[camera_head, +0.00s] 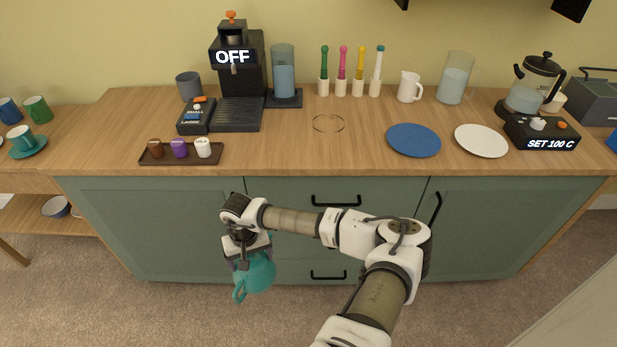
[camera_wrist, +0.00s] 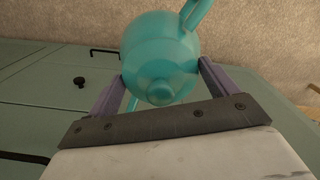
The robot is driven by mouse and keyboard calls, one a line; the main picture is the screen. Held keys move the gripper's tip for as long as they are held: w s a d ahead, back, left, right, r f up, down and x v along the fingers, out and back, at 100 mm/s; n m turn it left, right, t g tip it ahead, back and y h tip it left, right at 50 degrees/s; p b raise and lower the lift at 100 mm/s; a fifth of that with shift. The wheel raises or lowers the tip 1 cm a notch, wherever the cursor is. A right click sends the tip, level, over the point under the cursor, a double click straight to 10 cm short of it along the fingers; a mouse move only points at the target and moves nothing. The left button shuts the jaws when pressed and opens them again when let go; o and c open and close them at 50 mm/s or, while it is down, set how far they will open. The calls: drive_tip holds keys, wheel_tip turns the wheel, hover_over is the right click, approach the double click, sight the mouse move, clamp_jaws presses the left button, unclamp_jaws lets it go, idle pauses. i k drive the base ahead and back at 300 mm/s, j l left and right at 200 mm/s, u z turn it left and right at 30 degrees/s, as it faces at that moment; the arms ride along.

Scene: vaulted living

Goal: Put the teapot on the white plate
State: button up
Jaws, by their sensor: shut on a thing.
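My gripper (camera_head: 241,262) is shut on the teal teapot (camera_head: 258,273), which hangs in front of the cabinet, below the counter top. In the wrist view the teapot (camera_wrist: 160,60) sits between the two purple-grey fingers of my gripper (camera_wrist: 160,88), with its round lid knob facing the camera. A curved teal part of it sticks out at the top of that view. The white plate (camera_head: 481,140) lies flat and empty on the counter at the right, right of the blue plate. It is far from the teapot.
The blue plate (camera_head: 413,140) and a thin ring (camera_head: 328,123) lie on the counter (camera_head: 300,158). A black kettle base reading SET 100 C (camera_head: 541,133) stands right of the white plate. A white pitcher (camera_head: 409,87) and glass container (camera_head: 455,78) stand behind. Cabinet handles (camera_head: 336,199) protrude.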

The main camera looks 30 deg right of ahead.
sight(481, 141)
drive_tip(key=z, duration=0.75)
drive_tip(key=i+z, duration=0.15)
drive_tip(key=z, duration=0.25)
drive_tip(key=i+z, duration=0.15)
drive_tip(key=z, duration=0.3)
drive_tip(key=i+l, duration=0.05)
